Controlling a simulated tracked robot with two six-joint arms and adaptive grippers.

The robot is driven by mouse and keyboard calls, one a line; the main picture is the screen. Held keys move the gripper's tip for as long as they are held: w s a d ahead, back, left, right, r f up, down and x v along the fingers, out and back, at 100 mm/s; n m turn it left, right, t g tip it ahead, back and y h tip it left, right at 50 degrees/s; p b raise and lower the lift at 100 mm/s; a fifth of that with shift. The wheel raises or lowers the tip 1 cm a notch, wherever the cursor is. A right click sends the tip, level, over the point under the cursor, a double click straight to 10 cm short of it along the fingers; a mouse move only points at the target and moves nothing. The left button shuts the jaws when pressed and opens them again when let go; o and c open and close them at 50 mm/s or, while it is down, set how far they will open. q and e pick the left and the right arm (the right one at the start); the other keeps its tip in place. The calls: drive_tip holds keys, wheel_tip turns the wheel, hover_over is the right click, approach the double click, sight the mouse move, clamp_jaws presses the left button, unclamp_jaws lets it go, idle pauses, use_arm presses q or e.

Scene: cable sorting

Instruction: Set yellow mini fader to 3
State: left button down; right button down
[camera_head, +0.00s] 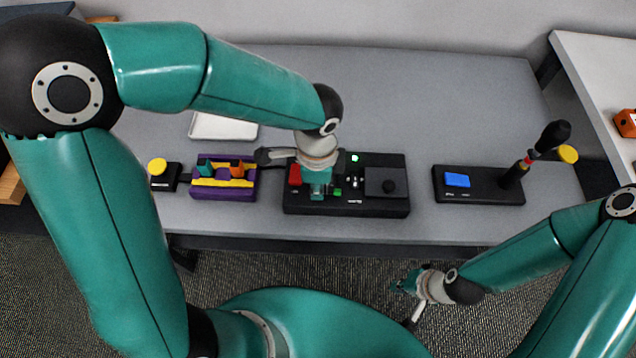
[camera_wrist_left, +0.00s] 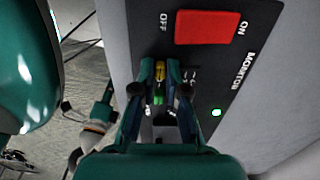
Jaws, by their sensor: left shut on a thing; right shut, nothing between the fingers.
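The black control box (camera_head: 370,208) lies on the grey table, and its panel (camera_wrist_left: 225,75) fills much of the left wrist view. My left gripper (camera_head: 318,194) reaches down onto the box just right of its red switch (camera_head: 295,174). In the left wrist view my left gripper (camera_wrist_left: 160,70) is closed around a small yellow cap (camera_wrist_left: 158,72), the yellow mini fader. A green cap (camera_wrist_left: 158,98) shows just below it. The fingers hide most of the fader's scale, so I cannot read its setting. My right gripper (camera_head: 405,287) is shut and empty, in front of the table.
A purple and yellow block (camera_head: 222,193) and a yellow button box (camera_head: 160,172) stand left. A black box with a blue pad (camera_head: 457,180) and joystick (camera_head: 538,145) stands right. A white tray (camera_head: 223,128) lies behind. The table's back right is clear.

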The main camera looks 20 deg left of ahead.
use_arm(q)
drive_tip(key=shift+w, duration=0.1)
drive_tip(key=shift+w+a+r, duration=0.1)
drive_tip(key=shift+w+a, duration=0.05)
drive_tip(key=shift+w, duration=0.2)
drive_tip(key=shift+w+a+p, duration=0.15)
drive_tip(key=shift+w+p, duration=0.1)
drive_tip(key=shift+w, duration=0.3)
drive_tip(key=shift+w+a+p, duration=0.15)
drive_tip(key=shift+w+p, duration=0.05)
drive_tip(key=shift+w, duration=0.3)
drive_tip(key=c, duration=1.7)
unclamp_jaws()
drive_tip(key=shift+s, duration=0.1)
drive_tip(key=o, duration=0.5)
